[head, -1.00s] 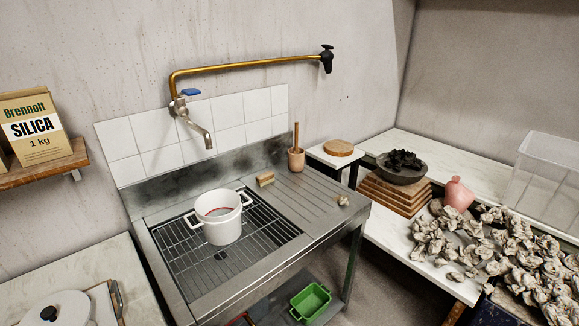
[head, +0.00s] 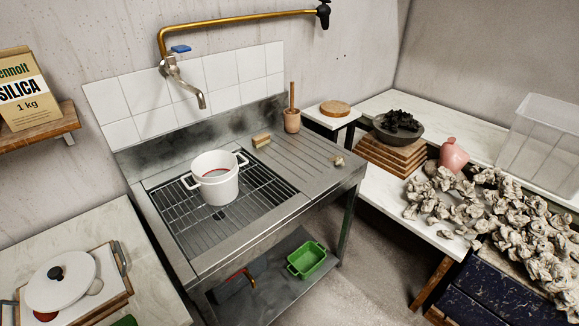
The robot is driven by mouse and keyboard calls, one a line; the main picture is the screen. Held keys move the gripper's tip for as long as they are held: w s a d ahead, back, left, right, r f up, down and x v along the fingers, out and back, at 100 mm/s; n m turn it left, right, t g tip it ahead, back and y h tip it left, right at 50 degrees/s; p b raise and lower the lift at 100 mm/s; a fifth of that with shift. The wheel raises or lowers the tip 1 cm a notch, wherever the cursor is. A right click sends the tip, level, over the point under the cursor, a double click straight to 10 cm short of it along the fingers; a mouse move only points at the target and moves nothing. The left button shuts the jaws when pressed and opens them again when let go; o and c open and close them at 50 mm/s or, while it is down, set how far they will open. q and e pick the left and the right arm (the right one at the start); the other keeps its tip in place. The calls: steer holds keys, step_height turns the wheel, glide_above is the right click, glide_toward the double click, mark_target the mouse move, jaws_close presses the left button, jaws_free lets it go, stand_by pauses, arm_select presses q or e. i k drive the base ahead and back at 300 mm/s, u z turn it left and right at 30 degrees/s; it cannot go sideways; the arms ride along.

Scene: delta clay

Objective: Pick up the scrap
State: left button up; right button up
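A small pale lump (head: 338,160), which looks like a scrap of clay, lies alone on the ribbed steel drainboard (head: 310,178), near its right edge. Many crumpled grey-beige pieces (head: 520,225) are heaped on the counter at the right; they also look like clay scraps. I cannot tell from the picture which one the task means. Neither of my grippers is in view.
A white two-handled pot (head: 216,180) stands on the sink's grid. A small block (head: 262,140) and a wooden pestle in a cup (head: 292,121) stand behind. A green tub (head: 306,260) sits on the shelf below. The drainboard around the lump is clear.

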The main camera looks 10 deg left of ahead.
mark_target(338, 161)
steer(key=k, duration=1.35)
steer(key=z, duration=0.65)
steer(key=i, duration=1.5)
steer(key=u, duration=0.05)
